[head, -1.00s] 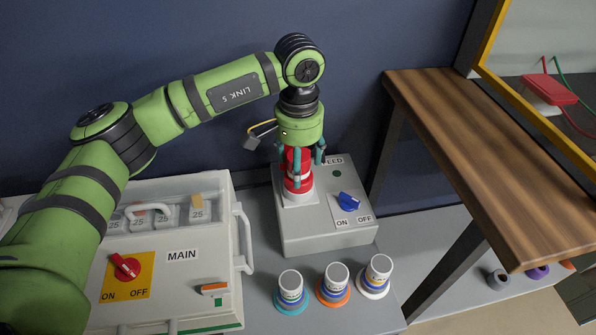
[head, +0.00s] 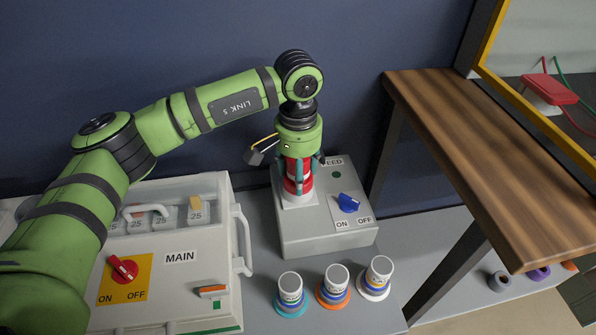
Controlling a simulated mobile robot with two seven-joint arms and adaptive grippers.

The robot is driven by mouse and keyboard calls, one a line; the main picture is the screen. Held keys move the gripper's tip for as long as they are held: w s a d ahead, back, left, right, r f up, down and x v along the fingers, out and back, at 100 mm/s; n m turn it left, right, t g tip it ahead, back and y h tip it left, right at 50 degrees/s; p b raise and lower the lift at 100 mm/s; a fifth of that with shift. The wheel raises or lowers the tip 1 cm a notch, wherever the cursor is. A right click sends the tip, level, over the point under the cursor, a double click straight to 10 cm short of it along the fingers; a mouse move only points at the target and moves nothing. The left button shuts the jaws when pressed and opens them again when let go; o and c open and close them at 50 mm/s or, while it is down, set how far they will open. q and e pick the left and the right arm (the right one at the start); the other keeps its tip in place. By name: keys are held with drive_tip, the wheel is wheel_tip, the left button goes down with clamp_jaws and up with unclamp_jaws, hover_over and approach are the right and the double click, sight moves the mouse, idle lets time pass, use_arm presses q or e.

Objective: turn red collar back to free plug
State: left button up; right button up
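A red plug with its red collar (head: 307,186) stands upright in the socket on top of the grey FEED box (head: 310,238). A white band shows around the red part. My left gripper (head: 300,178) points straight down over it, with its teal fingers around the upper red part. One finger is in front of the red surface and hides some of it. I cannot tell whether the fingers press on the collar or stand just clear of it. My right gripper is not in view.
A blue ON/OFF switch (head: 348,203) sits on the FEED box's front. The MAIN box (head: 190,285) with a red switch (head: 124,268) stands at left. A teal-based plug (head: 290,291), an orange-based plug (head: 335,286) and a white-based plug (head: 377,278) stand in front. A wooden shelf (head: 490,160) is at right.

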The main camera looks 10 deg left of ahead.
use_arm(q)
drive_tip(key=n, duration=0.3)
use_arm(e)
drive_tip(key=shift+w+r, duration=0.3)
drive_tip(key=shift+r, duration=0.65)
use_arm(q)
drive_tip(key=o, duration=0.9)
wheel_tip(320, 180, up, 12)
